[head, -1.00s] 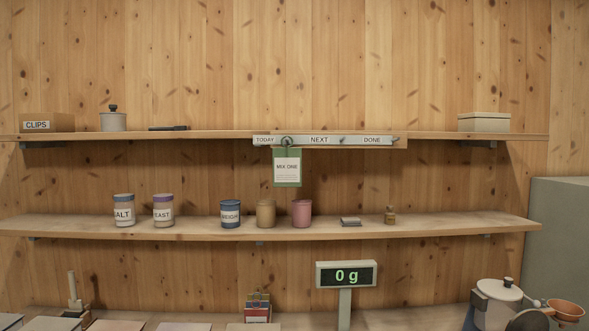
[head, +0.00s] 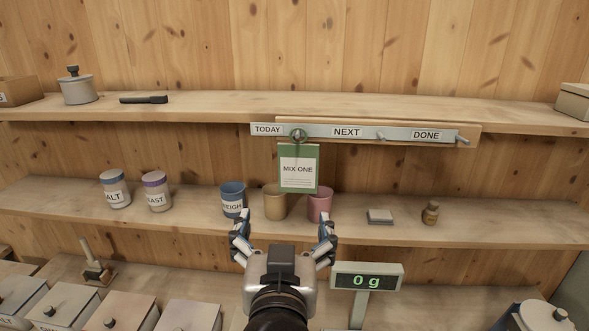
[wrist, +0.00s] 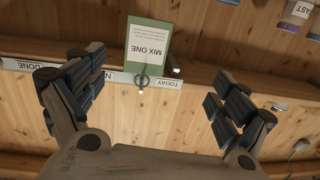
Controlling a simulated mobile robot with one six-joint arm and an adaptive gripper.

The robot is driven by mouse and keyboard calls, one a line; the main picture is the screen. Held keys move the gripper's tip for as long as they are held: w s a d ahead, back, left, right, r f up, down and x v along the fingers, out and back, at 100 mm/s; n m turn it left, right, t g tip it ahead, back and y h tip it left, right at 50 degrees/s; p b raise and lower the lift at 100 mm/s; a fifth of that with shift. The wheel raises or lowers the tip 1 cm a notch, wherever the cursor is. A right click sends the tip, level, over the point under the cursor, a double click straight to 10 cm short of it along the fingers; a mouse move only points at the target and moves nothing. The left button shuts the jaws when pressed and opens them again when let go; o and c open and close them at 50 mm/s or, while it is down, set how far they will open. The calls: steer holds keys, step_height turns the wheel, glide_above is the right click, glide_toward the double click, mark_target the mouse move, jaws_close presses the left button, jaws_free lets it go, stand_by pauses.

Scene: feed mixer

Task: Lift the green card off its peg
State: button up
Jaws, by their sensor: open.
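The green card (head: 298,181) has a white label reading MIX ONE. It hangs by a ring (head: 298,135) on a peg of the white rail (head: 390,134), beside the word TODAY. In the wrist view the card (wrist: 148,33) appears upside down beyond my fingers, with the ring (wrist: 141,83) on the peg. My gripper (head: 283,230) is open and empty. In the head view it shows below the card, in front of the lower shelf; the wrist view shows the card between the two fingers in the picture, apart from both.
On the lower shelf stand the SALT jar (head: 115,190), YEAST jar (head: 156,191), blue WEIGH cup (head: 233,198), tan cup (head: 274,203) and pink cup (head: 320,204). A scale display (head: 366,281) reads 0 g. Two other pegs (head: 380,136) on the rail look empty.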

steer(key=r+h, duration=0.1)
steer(key=r, duration=0.1)
steer(key=p, duration=0.4)
glide_toward(298, 164)
steer(key=shift+t+h, duration=0.3)
steer(key=w, duration=0.3)
steer(key=w+f, duration=0.1)
steer(key=w, duration=0.6)
steer(key=shift+w+f, duration=0.25)
steer(key=shift+f, duration=0.1)
steer(key=c, duration=1.2)
steer(key=shift+o, duration=0.2)
steer(key=shift+r, duration=0.2)
steer(key=shift+r+p, duration=0.4)
